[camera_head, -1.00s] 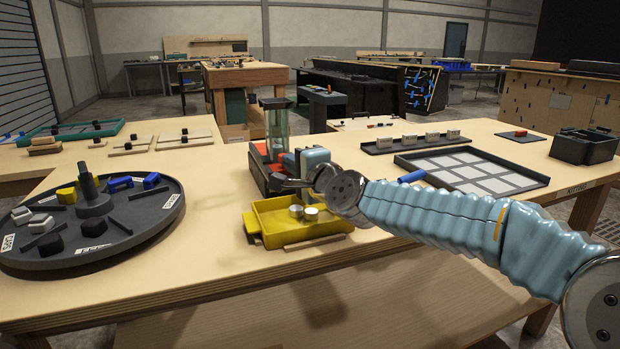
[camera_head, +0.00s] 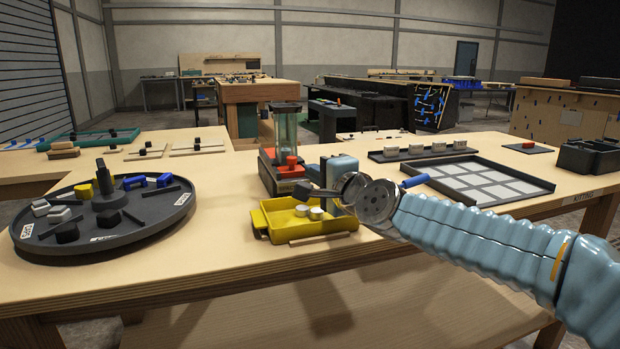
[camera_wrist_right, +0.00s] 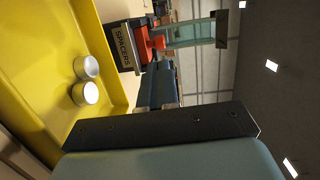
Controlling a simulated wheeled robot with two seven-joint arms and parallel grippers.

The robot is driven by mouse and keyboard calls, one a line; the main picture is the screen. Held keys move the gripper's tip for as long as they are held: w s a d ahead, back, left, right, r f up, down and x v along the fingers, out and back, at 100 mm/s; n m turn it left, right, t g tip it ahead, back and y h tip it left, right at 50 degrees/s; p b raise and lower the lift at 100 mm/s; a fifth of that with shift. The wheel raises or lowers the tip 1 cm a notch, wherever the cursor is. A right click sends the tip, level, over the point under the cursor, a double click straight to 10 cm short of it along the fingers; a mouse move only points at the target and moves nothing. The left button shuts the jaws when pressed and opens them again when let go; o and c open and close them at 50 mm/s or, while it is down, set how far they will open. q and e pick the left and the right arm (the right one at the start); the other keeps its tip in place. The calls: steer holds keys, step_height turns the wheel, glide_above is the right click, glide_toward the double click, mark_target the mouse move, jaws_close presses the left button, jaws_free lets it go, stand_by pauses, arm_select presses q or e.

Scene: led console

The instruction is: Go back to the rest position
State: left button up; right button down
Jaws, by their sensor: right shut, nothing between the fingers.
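My right gripper (camera_head: 304,190) is shut and empty, in the air just above the yellow tray (camera_head: 268,217) in the head view. My right arm reaches in from the right. Two small silvery-white round caps (camera_head: 309,211) sit in the tray, and they also show in the right wrist view (camera_wrist_right: 86,80). Behind the tray stands the spacer dispenser with a clear greenish tube (camera_head: 285,128) and a red part (camera_head: 290,163). Its label "SPACERS" shows in the right wrist view (camera_wrist_right: 124,47). My left gripper is in no view.
A dark round turntable (camera_head: 150,212) with several small parts is at the left of the table. A dark panel tray with pale squares (camera_head: 480,182) and a row of small blocks (camera_head: 415,150) are at the right. The front middle of the table is clear.

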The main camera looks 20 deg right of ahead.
steer(key=b+v, duration=0.2)
steer(key=v, duration=0.4)
steer(key=shift+s+d, duration=0.1)
steer(key=shift+s, duration=0.5)
